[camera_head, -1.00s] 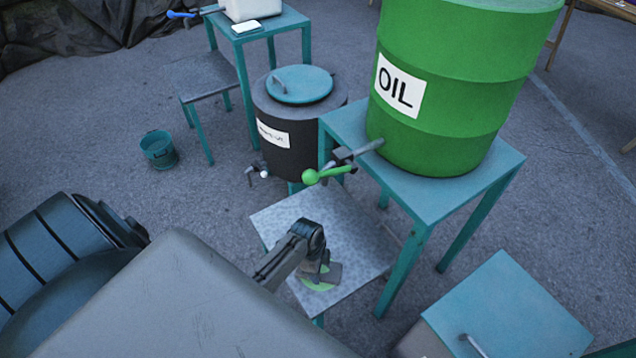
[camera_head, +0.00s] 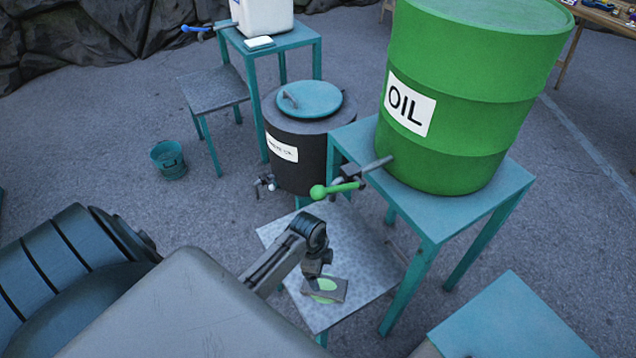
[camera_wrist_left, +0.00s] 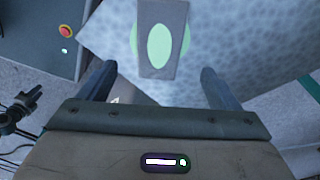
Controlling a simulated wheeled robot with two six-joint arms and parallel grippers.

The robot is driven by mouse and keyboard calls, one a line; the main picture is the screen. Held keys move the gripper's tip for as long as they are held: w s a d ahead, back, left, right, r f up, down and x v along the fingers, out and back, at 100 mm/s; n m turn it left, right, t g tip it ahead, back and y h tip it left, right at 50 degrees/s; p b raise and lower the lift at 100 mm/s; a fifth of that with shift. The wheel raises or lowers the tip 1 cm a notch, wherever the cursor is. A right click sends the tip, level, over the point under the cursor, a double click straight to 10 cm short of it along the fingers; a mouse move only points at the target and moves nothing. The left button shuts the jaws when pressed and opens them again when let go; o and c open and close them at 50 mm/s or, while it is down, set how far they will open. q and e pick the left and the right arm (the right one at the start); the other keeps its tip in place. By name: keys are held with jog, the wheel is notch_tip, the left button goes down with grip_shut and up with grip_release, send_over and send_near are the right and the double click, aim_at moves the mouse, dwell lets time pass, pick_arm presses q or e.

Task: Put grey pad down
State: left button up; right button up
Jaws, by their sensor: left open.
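The grey pad (camera_head: 339,293) is a dark, flat rectangle on the speckled grey low table (camera_head: 359,262). A pale green oval shows in its middle, and green edges show at both its sides in the left wrist view, where the pad (camera_wrist_left: 160,67) is at top centre. I cannot tell whether the oval is a hole or a mark. My left gripper (camera_head: 318,268) is just above the pad in the head view. In the left wrist view its two fingers (camera_wrist_left: 157,75) are wide apart, with the pad beyond them and not gripped. My right gripper is not in view.
The green oil drum (camera_head: 455,150) stands on a teal table (camera_head: 425,210) with its green-handled tap (camera_head: 335,189) reaching over the low table. A dark waste-oil drum (camera_head: 296,160) stands behind. A teal-topped box (camera_head: 510,325) is at front right. A bucket (camera_head: 168,160) is on open floor.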

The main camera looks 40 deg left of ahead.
pick_arm(q)
jog(key=r, duration=0.3)
jog(key=shift+s+a+r, duration=0.1)
jog(key=shift+a+r, duration=0.1)
jog(key=shift+r, duration=0.05)
jog(key=s+d+r+n+t+y, duration=0.1)
jog(key=s+r+n, duration=0.5)
jog(key=s, duration=0.2)
jog(key=s+d+r+n+t+y, duration=0.1)
jog(key=s+r+n+t+y, duration=0.1)
jog(key=s+r+n, duration=0.6)
notch_tip(320, 180, down, 29)
jog(key=a+m+g, duration=0.1)
jog(key=a, duration=0.1)
jog(key=s+a+f+g, duration=0.1)
jog(key=s+f, duration=1.8)
jog(key=f, duration=0.2)
jog(key=shift+a+f+g+h, duration=0.3)
jog(key=shift+a, duration=0.1)
